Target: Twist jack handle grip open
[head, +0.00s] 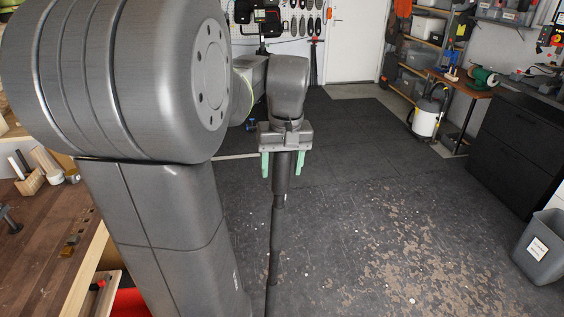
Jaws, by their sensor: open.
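The jack handle (273,250) is a long dark pole that stands nearly upright at the centre of the head view. Its thicker black grip (281,185) is at the top. My gripper (282,168) hangs over the grip with its green fingers pointing down. The fingers are open, one on each side of the grip, with a small gap showing on both sides. The very top of the grip is hidden by the gripper body. The lower end of the handle runs out of the bottom of the view, so the jack itself does not show.
A wooden workbench (52,225) with small blocks and tools is at the left, partly hidden by my arm. A grey bin (543,250) and a black cabinet (520,150) stand at the right. The dark, worn floor (400,230) between is clear.

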